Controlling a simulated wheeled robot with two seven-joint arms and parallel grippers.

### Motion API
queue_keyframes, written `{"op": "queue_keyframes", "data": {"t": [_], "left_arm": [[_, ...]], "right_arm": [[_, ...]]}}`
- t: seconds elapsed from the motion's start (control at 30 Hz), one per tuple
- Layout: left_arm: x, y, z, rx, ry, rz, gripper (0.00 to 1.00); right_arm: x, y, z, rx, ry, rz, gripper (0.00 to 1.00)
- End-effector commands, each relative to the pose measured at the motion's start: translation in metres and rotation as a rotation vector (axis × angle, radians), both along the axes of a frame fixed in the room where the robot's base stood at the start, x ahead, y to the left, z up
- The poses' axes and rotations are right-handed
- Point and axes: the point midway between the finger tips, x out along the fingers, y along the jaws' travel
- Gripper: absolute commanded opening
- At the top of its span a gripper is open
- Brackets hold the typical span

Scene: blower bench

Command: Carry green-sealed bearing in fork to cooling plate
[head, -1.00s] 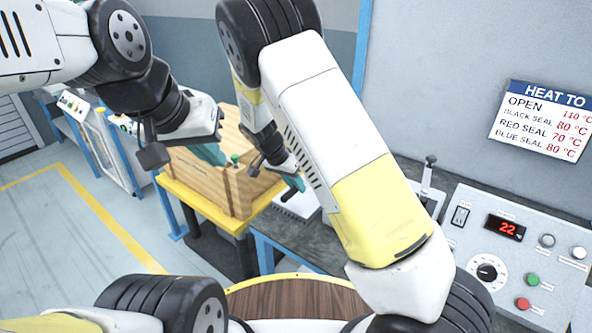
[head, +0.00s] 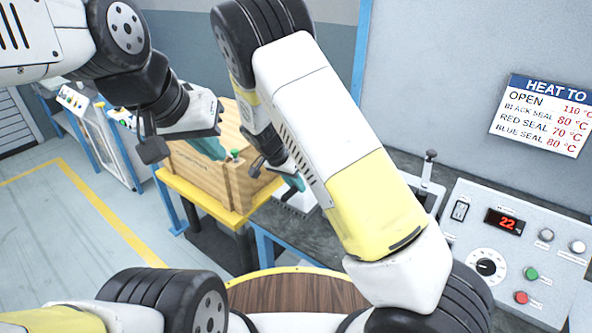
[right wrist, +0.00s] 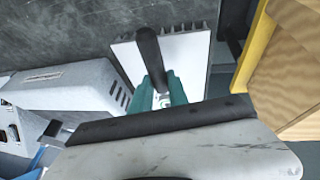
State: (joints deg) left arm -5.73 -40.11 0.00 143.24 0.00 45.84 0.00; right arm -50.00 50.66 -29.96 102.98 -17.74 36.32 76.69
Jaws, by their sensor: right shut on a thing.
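My right gripper (right wrist: 162,98) is shut, its teal fingertips closed around a dark handle-like bar (right wrist: 150,58), which I take to be the fork's handle. In the right wrist view the bar lies over a pale finned plate (right wrist: 193,58), probably the cooling plate; I cannot tell whether they touch. In the head view the right gripper (head: 293,183) hangs just above this plate (head: 300,202), right of the wooden crate. No green-sealed bearing can be made out in the fork. My left gripper (head: 210,147) is above the crate; its opening cannot be judged.
The wooden crate (head: 212,182) stands on a yellow-edged stand, with a small green piece (head: 235,153) at its top. A control panel (head: 520,245) reading 22 stands at right. A pale machine housing (right wrist: 75,85) is left of the plate.

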Motion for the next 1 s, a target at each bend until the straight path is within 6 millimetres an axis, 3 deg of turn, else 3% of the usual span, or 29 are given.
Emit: {"op": "queue_keyframes", "data": {"t": [0.3,0.33,0.47,0.77,1.0], "left_arm": [[0.000,0.000,0.000,0.000,0.000,0.000,0.00],[0.000,0.000,0.000,0.000,0.000,0.000,0.00],[0.000,0.000,0.000,0.000,0.000,0.000,0.00],[0.000,0.000,0.000,0.000,0.000,0.000,0.00],[0.000,0.000,0.000,0.000,0.000,0.000,0.00]], "right_arm": [[0.001,0.000,-0.002,0.000,-0.001,0.001,0.00],[0.001,0.000,-0.003,0.000,-0.001,0.001,0.22],[0.000,0.000,-0.003,0.000,-0.001,0.001,0.46],[0.000,0.001,-0.002,0.000,0.000,0.000,0.46],[-0.006,0.013,0.025,0.003,-0.003,0.002,0.46]]}}
